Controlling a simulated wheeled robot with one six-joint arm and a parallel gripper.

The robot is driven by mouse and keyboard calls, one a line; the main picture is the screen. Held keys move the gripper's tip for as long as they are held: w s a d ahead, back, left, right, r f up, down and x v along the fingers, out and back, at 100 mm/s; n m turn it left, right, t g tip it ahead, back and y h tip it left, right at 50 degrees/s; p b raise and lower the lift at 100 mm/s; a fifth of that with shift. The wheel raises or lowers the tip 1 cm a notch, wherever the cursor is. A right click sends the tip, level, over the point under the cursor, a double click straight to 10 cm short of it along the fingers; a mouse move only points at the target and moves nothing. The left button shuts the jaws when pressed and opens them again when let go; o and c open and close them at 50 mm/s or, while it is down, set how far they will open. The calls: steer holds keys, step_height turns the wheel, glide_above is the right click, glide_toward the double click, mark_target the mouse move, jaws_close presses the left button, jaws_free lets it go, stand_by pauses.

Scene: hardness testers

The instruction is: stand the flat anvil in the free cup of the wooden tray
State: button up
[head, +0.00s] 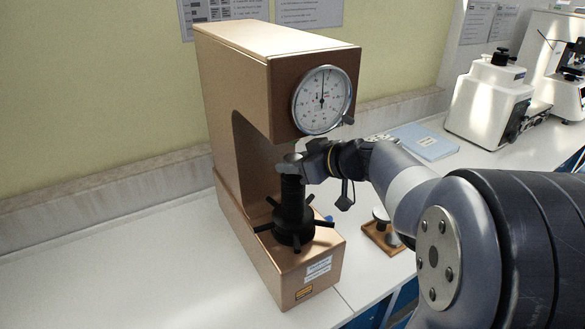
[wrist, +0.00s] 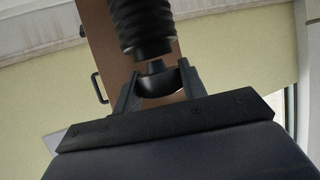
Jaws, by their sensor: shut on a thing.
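The hardness tester (head: 238,75) is a tall copper-brown machine with a black screw and spoked handwheel (head: 293,225). My gripper (head: 300,162) is at the top of the screw, shut on the flat anvil (head: 290,158), a small grey disc. In the wrist view my gripper (wrist: 158,88) has its two fingers on either side of the anvil (wrist: 160,84). A short stem shows between the anvil and the ribbed screw (wrist: 142,28); I cannot tell whether it is still seated. The wooden tray (head: 372,232) is at the right of the tester, bearing round-topped pieces; its free cup is not clearly visible.
The dial gauge (head: 322,100) hangs just above my gripper. A blue booklet (head: 425,141) lies on the bench behind. White machines (head: 490,100) stand at the back right. The bench (head: 130,265) left of the tester is clear. My arm partly covers the tray side.

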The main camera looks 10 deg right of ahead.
steer(key=shift+s+d, duration=0.1)
steer(key=shift+s+d+b, duration=0.25)
steer(key=shift+b, duration=0.15)
steer(key=s+d+b, duration=0.3)
steer(key=s+d, duration=0.1)
steer(key=s, duration=0.1)
steer(key=shift+s+d+r, duration=0.15)
steer(key=shift+s, duration=0.2)
